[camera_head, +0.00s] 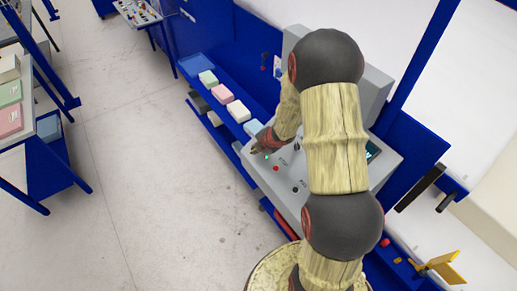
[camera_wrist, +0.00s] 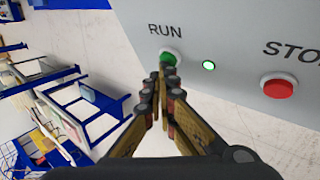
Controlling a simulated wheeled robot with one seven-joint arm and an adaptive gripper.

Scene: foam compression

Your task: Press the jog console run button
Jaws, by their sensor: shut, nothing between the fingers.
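The grey jog console (camera_head: 272,184) lies below my arm in the head view. Its sloped panel also fills the top of the wrist view (camera_wrist: 225,20). The green run button (camera_wrist: 172,56) sits under the word RUN. My gripper (camera_wrist: 167,72) is shut and empty, with its fingertips overlapping the lower part of the green button. I cannot tell whether they touch or press it. In the head view my gripper (camera_head: 257,147) is at the console's left edge and hides the run button. A small lit green lamp (camera_wrist: 208,66) is right of the button.
The red stop button (camera_wrist: 278,86) is to the right of the lamp, and it also shows in the head view (camera_head: 276,168). A blue rack with several coloured foam blocks (camera_head: 222,94) stands behind the console. Open floor (camera_head: 150,190) lies to the left.

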